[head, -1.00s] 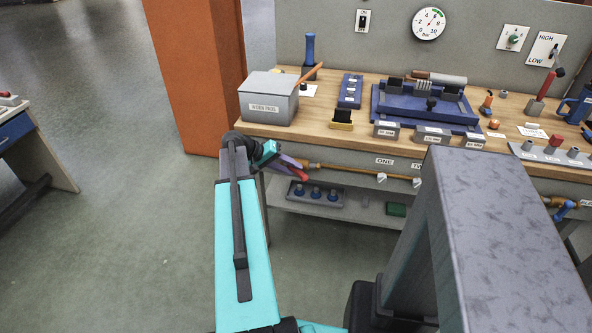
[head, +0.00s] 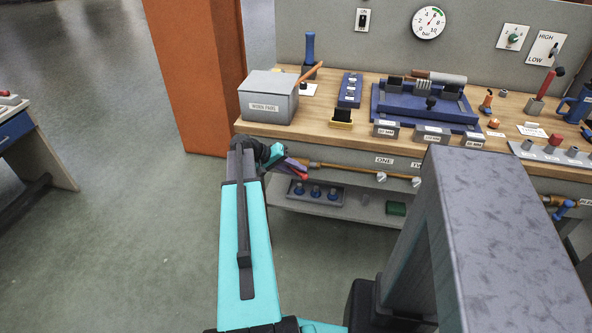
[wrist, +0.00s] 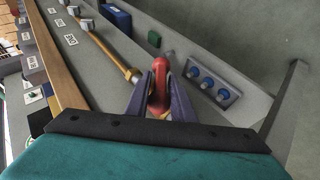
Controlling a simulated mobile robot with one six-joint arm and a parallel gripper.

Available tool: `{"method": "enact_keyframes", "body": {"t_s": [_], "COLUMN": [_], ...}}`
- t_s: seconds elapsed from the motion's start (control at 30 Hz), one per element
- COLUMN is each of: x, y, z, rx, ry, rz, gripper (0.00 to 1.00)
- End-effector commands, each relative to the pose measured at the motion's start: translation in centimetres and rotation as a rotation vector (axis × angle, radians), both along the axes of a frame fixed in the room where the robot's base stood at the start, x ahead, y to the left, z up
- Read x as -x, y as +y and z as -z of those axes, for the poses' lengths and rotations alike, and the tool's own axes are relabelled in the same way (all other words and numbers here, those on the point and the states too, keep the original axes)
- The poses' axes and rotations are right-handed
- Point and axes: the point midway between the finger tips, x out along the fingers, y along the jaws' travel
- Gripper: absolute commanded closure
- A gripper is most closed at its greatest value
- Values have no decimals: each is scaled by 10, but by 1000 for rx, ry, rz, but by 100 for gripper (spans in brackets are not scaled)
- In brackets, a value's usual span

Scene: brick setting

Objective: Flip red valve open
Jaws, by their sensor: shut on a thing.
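The red valve handle (wrist: 160,98) stands between the two fingers of my gripper (wrist: 160,88) in the wrist view, and the fingers are shut on it. The valve sits at the end of a brass pipe (wrist: 107,49) that runs along the grey front of the bench. In the head view a bit of the red handle (head: 298,177) shows beside my gripper (head: 292,167), below the bench top's front edge. The fingers and my arm hide much of the valve there, so its exact angle to the pipe is hard to tell.
A grey box (head: 268,98) stands on the bench top (head: 330,118) above my gripper. Below is a shelf with a block of blue knobs (head: 315,192) and a green block (head: 396,208). An orange column (head: 187,75) is behind my arm at left. Open floor lies left.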

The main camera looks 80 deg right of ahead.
Motion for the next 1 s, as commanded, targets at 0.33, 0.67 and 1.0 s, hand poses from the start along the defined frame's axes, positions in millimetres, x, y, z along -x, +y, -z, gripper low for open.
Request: {"method": "enact_keyframes", "body": {"t_s": [0.33,0.67,1.0], "x": [-2,-4,-4], "y": [-1,-1,-1], "z": [3,8,10], "rx": [-1,-4,-5], "ry": [86,317,600], "rz": [-2,-2,-2], "gripper": [100,100,100]}}
